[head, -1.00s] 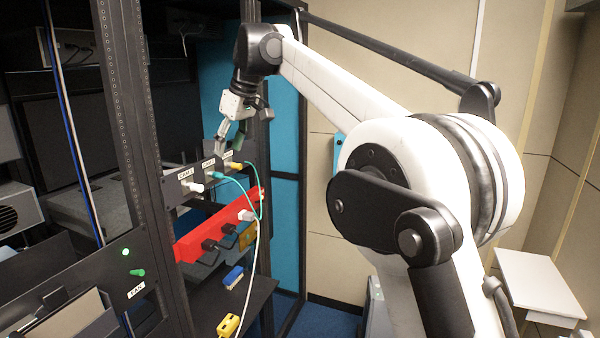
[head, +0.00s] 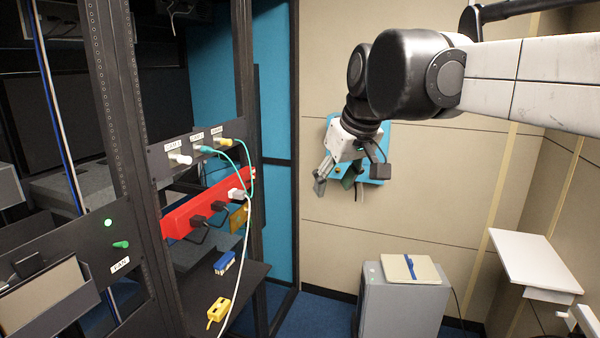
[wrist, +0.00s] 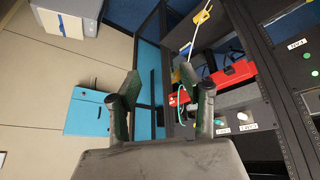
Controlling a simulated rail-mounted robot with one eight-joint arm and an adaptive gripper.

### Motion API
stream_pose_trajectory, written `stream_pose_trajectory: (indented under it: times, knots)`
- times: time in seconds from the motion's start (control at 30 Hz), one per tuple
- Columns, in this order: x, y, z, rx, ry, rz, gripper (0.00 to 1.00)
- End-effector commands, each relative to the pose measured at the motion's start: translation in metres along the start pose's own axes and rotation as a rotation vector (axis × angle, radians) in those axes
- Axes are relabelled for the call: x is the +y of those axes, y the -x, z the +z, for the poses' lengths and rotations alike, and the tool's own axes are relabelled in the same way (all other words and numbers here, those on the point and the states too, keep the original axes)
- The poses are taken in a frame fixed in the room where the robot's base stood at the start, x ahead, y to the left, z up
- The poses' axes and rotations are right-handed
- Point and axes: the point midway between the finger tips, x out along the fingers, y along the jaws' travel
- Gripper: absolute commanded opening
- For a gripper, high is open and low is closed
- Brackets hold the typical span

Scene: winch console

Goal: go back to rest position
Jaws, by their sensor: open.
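My gripper (head: 338,180) hangs in free air to the right of the rack, in front of the beige wall and a blue wall box (head: 378,166). Its two fingers are apart with nothing between them; they also show in the wrist view (wrist: 162,100). The rack panel (head: 160,162) carries a white plug (head: 180,159), a teal plug (head: 205,149) and a yellow plug (head: 224,142), all apart from my gripper. My arm reaches in from the right edge of the head view.
A red power strip (head: 185,213) with several plugs is on the rack. A shelf below holds a blue item (head: 224,262) and a yellow item (head: 217,309). A grey cabinet (head: 400,300) stands on the floor. A white side table (head: 530,260) is at right.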

Motion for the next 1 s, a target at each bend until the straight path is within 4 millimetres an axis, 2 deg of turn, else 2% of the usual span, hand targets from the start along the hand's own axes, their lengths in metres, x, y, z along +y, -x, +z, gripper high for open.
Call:
stream_pose_trajectory:
  times: [0.03, 0.37, 0.6, 0.7, 0.8, 0.9, 1.0]
  knots:
    - [0.004, -0.005, 0.025, 0.005, -0.025, 0.015, 0.41]
    - [0.016, -0.036, 0.166, 0.046, -0.197, 0.104, 0.41]
    - [0.015, -0.073, 0.271, 0.08, -0.317, 0.166, 0.41]
    - [0.013, -0.087, 0.305, 0.094, -0.359, 0.186, 0.41]
    - [0.012, -0.098, 0.33, 0.103, -0.388, 0.201, 0.41]
    - [0.011, -0.105, 0.345, 0.108, -0.404, 0.21, 0.41]
    - [0.011, -0.107, 0.349, 0.11, -0.411, 0.213, 0.41]
